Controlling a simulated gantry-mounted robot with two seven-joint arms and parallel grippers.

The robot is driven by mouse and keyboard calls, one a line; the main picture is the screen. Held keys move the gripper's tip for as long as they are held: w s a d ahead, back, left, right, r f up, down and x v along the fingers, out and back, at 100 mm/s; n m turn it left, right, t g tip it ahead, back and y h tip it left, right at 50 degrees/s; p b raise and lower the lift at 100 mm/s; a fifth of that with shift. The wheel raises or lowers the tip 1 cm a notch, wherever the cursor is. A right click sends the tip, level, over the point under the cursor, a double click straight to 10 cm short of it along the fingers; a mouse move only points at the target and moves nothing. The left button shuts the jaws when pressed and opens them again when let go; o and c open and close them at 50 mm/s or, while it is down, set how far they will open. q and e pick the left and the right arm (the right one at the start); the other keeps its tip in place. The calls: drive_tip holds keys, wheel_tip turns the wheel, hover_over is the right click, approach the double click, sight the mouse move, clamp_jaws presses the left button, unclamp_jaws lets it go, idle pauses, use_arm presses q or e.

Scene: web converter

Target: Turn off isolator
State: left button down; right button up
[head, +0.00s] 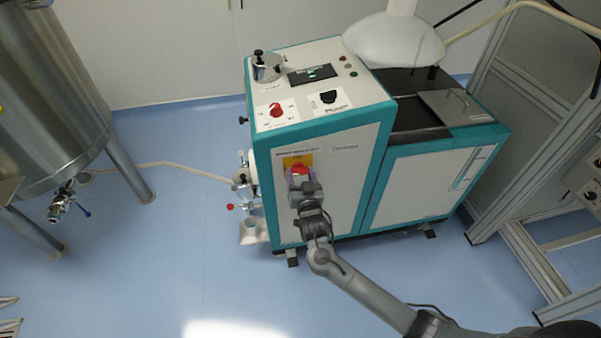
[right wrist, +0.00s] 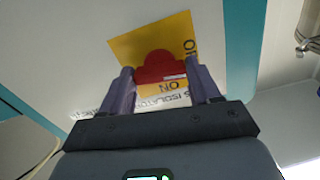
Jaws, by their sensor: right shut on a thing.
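The isolator is a red rotary knob (head: 299,168) on a yellow plate on the teal and white cabinet's front panel. In the right wrist view the red knob (right wrist: 158,66) sits on the yellow plate (right wrist: 130,45), which has black "ON" lettering, with part of a printed isolator label below. My right gripper (head: 301,180) reaches the panel from the front, its purple fingers on both sides of the knob and shut on it. The fingers also show in the right wrist view (right wrist: 162,82). The gripper hides the knob's lower part in the head view. My left gripper is not in view.
The cabinet (head: 330,120) has another red knob (head: 277,110) and a black switch (head: 328,97) on its sloping top panel. A steel tank (head: 50,90) stands at the left and a metal frame (head: 510,170) at the right. Blue floor (head: 170,250) is clear in front.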

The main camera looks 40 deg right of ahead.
drive_tip(key=shift+r+n+p, duration=0.3)
drive_tip(key=shift+n+p, duration=0.15)
drive_tip(key=shift+n, duration=0.05)
drive_tip(key=shift+f+n+p, duration=0.2)
drive_tip(key=shift+n+p, duration=0.2)
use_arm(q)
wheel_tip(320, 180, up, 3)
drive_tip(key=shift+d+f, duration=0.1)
use_arm(e)
drive_tip(key=shift+f, duration=0.1)
drive_tip(key=o, duration=1.1)
drive_tip(key=shift+c, duration=0.2)
drive_tip(key=shift+s, duration=0.15)
